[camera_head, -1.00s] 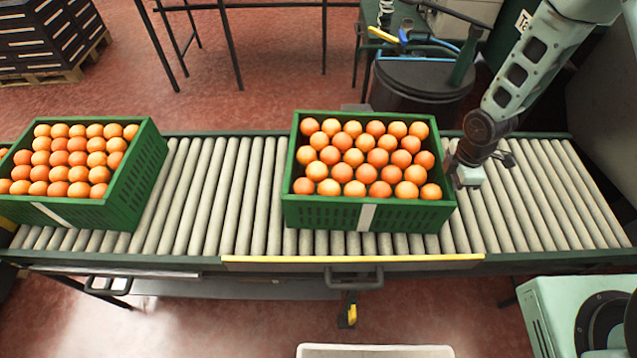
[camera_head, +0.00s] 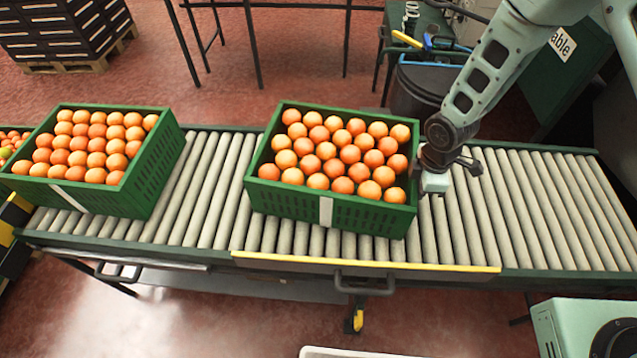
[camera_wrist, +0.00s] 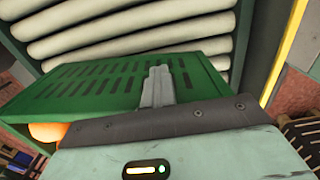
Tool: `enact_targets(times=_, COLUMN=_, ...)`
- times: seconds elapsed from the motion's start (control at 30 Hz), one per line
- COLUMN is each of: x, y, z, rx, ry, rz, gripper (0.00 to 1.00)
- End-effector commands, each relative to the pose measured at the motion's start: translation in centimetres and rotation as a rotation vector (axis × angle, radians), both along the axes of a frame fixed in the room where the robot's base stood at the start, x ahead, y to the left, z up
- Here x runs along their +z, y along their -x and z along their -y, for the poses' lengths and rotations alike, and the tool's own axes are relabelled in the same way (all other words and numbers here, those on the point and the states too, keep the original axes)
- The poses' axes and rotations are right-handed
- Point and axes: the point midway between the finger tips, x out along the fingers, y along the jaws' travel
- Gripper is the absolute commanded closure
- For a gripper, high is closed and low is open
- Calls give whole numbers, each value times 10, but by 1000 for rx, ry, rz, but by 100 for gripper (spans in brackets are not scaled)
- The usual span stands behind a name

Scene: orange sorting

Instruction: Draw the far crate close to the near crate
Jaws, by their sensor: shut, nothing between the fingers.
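Two green crates full of oranges stand on the roller conveyor. One crate (camera_head: 290,212) is near the middle, slightly skewed to the conveyor. The other crate (camera_head: 152,190) is to its left, with a gap of bare rollers between them. My gripper (camera_head: 435,182) is shut and empty at the right end of the middle crate, low beside its wall. In the wrist view my closed fingers (camera_wrist: 158,75) lie against or very close to the slotted green wall of the middle crate (camera_wrist: 90,82); contact cannot be told for certain.
The roller conveyor (camera_head: 545,210) is bare to the right of my gripper. More oranges (camera_head: 8,140) show at the far left edge. A dark bin (camera_head: 415,95) stands behind the conveyor. A yellow strip (camera_head: 365,264) runs along the front edge.

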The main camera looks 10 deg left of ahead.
Motion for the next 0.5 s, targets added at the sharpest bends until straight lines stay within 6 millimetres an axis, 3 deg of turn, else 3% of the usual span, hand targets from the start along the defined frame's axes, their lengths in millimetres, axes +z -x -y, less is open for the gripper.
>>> enact_targets(times=0.5, x=0, y=1, z=-68, rx=6, ry=-6, rz=5, gripper=100)
